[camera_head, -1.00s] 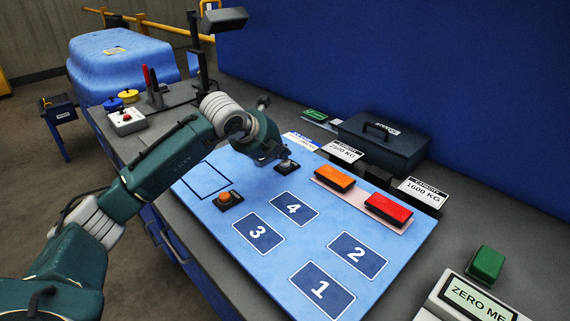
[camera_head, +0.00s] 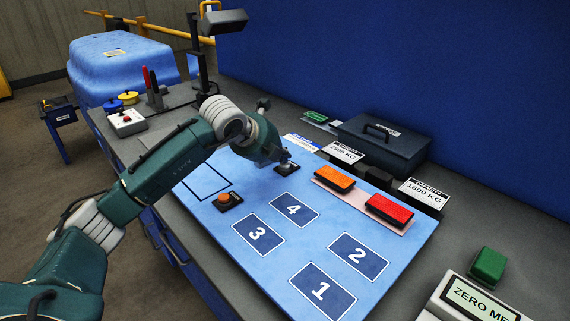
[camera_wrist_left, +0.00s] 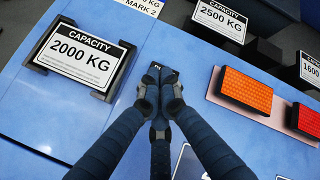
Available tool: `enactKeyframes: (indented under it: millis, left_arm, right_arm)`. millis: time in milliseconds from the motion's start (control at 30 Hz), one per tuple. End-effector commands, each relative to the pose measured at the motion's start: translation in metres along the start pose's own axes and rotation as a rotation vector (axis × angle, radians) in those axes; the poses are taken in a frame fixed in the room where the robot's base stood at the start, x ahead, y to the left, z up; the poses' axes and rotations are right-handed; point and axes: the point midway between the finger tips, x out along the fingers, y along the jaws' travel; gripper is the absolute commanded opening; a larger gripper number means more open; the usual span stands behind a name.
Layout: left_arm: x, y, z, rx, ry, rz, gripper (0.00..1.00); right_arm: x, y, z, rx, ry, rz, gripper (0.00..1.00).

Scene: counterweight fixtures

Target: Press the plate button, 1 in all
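A grey button on a small black base (camera_head: 288,169) sits on the blue board (camera_head: 215,218), near its back edge. My left gripper (camera_head: 284,158) is directly over this button, with its fingertips at or very close to it; I cannot tell whether the button is pushed down. In the left wrist view, the dark fingers (camera_wrist_left: 160,92) are drawn together and hide the button; only part of its black base (camera_wrist_left: 170,74) shows beyond the tips. No object shows between them. An orange button (camera_head: 227,200) on another black base stands apart, nearer the front. My right gripper is not in view.
Orange (camera_head: 335,178) and red (camera_head: 389,208) blocks lie on a pink strip. A 2000 KG sign (camera_wrist_left: 82,53) in a black holder stands left of the fingers in the wrist view. A dark case (camera_head: 383,145) stands behind. The numbered squares are bare.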

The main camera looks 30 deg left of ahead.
Motion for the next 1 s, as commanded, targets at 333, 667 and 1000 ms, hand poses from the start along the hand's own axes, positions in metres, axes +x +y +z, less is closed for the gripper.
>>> enactKeyframes:
  millis: [333,667,1000]
  left_arm:
    - [0.004,0.003,-0.004,0.000,0.002,0.002,0.00]
    - [0.003,0.003,-0.003,0.000,0.003,0.003,0.00]
    - [-0.008,-0.007,0.005,0.000,0.002,0.002,0.00]
  right_arm:
    - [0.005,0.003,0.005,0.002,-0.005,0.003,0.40]
    - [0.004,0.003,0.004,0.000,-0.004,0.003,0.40]
    - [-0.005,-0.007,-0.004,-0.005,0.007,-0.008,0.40]
